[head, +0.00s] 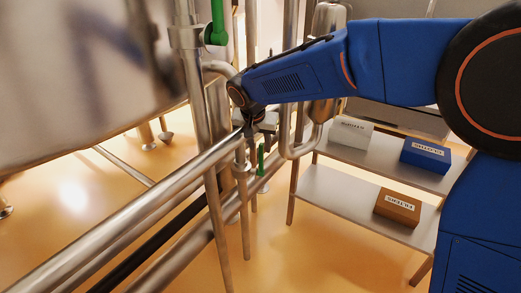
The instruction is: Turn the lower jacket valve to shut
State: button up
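Two valves with green handles show in the head view. The lower one has a slim green handle (261,160) that stands about upright, beside a thin vertical pipe with a metal valve body (241,170). The upper one has a thicker green handle (217,24) on a vertical pipe near the top edge. My gripper (262,124) is at the end of my blue arm, just above the lower green handle in the picture. Its fingers are small, dark and partly hidden behind the pipes and wrist, so I cannot tell whether it is open or touches the handle.
A large steel vessel (70,80) fills the upper left. Long slanted pipes (130,225) cross the lower left, in front of the valve area. A metal shelf (340,195) at right holds a white box (351,132), a blue box (425,154) and a brown box (397,207).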

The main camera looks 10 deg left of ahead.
aim_at(261, 160)
jog(key=shift+x, duration=1.45)
grip_shut()
jog(key=shift+s, duration=0.1)
